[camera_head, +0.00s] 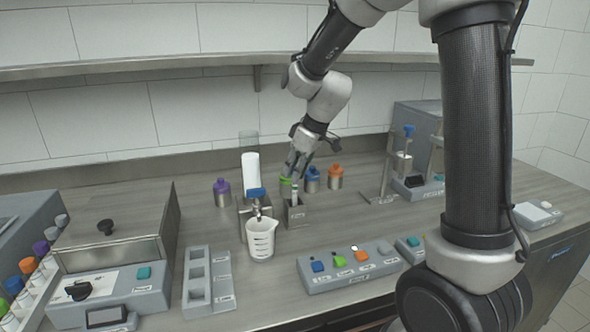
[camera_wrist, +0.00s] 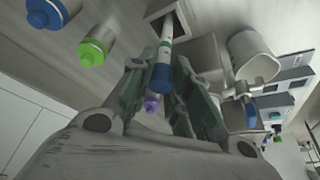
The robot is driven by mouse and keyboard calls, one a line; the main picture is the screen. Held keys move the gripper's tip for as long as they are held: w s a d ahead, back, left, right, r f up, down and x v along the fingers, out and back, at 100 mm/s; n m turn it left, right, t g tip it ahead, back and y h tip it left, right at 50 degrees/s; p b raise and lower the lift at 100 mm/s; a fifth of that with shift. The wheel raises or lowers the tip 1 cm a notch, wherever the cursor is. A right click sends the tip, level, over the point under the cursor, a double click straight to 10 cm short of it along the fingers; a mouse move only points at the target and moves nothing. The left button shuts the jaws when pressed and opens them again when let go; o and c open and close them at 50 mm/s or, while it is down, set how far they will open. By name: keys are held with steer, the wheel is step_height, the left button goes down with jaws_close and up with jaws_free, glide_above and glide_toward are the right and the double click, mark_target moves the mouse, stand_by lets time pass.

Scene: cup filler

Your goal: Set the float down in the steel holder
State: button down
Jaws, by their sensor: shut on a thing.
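The float is a slim light stem with a blue top (camera_wrist: 161,76); in the wrist view it lies between my fingers. In the head view its pale part (camera_head: 294,194) shows just under my gripper (camera_head: 297,170). My gripper, also in the wrist view (camera_wrist: 160,88), is shut on the float. The steel holder (camera_head: 297,214) is a small grey box right below, beside the tap; it also shows in the wrist view (camera_wrist: 201,54). The float's lower end is at the holder's opening. How deep it sits, and whether it touches the bottom, is hidden.
A white beaker (camera_head: 261,241) stands under the blue-handled tap (camera_head: 257,206), just left of the holder. Purple (camera_head: 222,193), green, blue (camera_head: 312,181) and orange (camera_head: 335,178) capped bottles stand behind. A button panel (camera_head: 348,267) lies in front. Bench right of the holder is clear.

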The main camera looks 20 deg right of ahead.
steer(key=c, duration=1.3)
jaws_free()
steer(key=v, duration=1.1)
steer(key=s+d+m+h, duration=0.1)
steer(key=s+d+m, duration=0.2)
steer(key=s, duration=0.5)
steer(key=s+d+m+h, duration=0.1)
steer(key=s+d+m, duration=0.2)
steer(key=s+d, duration=0.2)
steer(key=s+d+m+t+h, duration=0.1)
steer(key=s+d+m, duration=0.2)
steer(key=s, duration=0.9)
steer(key=shift+d+f, duration=0.25)
steer(key=shift+d, duration=0.2)
